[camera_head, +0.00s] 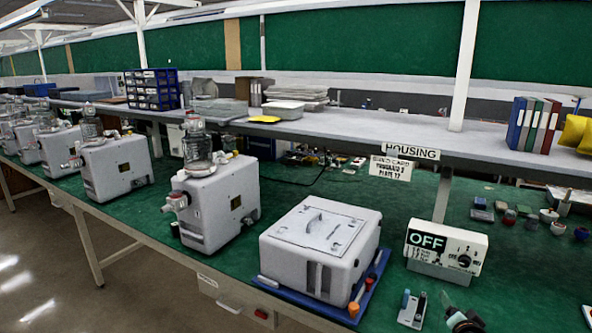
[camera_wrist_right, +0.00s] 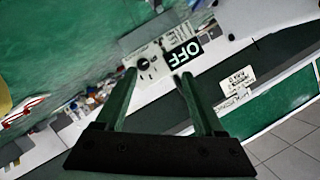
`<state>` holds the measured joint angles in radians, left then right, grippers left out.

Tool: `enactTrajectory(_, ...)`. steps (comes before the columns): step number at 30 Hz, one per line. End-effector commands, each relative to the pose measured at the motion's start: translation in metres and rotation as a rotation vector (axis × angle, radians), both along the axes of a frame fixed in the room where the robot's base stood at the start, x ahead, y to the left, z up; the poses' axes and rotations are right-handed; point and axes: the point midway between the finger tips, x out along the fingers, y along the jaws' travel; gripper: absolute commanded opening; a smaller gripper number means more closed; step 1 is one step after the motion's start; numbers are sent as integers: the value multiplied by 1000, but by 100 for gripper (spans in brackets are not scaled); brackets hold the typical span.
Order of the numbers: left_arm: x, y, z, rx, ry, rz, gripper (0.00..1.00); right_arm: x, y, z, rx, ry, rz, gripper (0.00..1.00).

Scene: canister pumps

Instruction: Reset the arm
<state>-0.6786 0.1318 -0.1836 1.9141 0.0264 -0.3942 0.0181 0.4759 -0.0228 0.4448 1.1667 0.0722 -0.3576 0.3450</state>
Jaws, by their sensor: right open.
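My right gripper (camera_wrist_right: 156,74) is open in the right wrist view, its two green-tinted fingers apart with nothing between them. The wrist view is tilted. In the head view, a small dark piece at the bottom edge looks like the tip of my right gripper (camera_head: 464,320), on the near side of the OFF control box. The white control box (camera_head: 446,245) has a dark OFF display and a knob; it also shows beyond the fingertips in the wrist view (camera_wrist_right: 165,57). My left gripper is not in view.
A white housing (camera_head: 320,245) sits on a blue tray (camera_head: 261,280) on the green bench. Several canister pumps (camera_head: 215,205) line the bench to the left. A small stand (camera_head: 412,310) is near the front edge. A shelf (camera_head: 350,135) with binders runs behind.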

Motion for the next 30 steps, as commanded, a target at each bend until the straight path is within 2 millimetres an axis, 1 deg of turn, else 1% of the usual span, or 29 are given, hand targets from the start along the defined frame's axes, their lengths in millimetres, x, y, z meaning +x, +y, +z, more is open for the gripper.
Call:
enactTrajectory(1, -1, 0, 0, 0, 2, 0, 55, -5, -33, 10, -50, -2, -28, 70)
enactTrajectory(2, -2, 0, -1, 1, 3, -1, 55, -7, -48, 15, -75, -2, -40, 70)
enactTrajectory(3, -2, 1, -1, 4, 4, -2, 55, -11, -68, 22, -107, -1, -56, 70)
enactTrajectory(5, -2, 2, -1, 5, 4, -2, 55, -17, -98, 34, -156, -1, -81, 70)
enactTrajectory(6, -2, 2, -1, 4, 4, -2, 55, -22, -118, 43, -190, 0, -99, 70)
enactTrajectory(8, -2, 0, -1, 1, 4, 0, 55, -30, -149, 59, -242, -1, -125, 70)
enactTrajectory(9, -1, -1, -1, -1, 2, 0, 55, -36, -168, 70, -277, 0, -143, 70)
enactTrajectory(11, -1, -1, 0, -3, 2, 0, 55, -45, -196, 88, -328, -1, -170, 70)
enactTrajectory(12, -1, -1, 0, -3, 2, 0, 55, -51, -213, 100, -360, 0, -186, 70)
enactTrajectory(15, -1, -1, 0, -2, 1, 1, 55, -67, -251, 130, -436, -1, -225, 70)
enactTrajectory(17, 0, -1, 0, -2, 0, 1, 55, -76, -270, 148, -478, 0, -246, 70)
enactTrajectory(18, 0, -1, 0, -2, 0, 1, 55, -82, -283, 159, -506, 0, -260, 70)
enactTrajectory(20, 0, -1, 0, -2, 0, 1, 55, -92, -300, 178, -546, 0, -281, 70)
enactTrajectory(21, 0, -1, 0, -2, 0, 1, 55, -98, -311, 191, -573, 0, -295, 70)
enactTrajectory(22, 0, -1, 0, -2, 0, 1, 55, -95, -296, 170, -592, 32, -255, 70)
enactTrajectory(26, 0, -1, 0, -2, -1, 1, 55, -96, -260, 132, -697, 115, -143, 70)
enactTrajectory(29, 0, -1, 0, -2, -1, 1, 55, -101, -228, 98, -774, 182, -41, 70)
enactTrajectory(30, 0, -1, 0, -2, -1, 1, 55, -104, -214, 83, -804, 209, 6, 70)
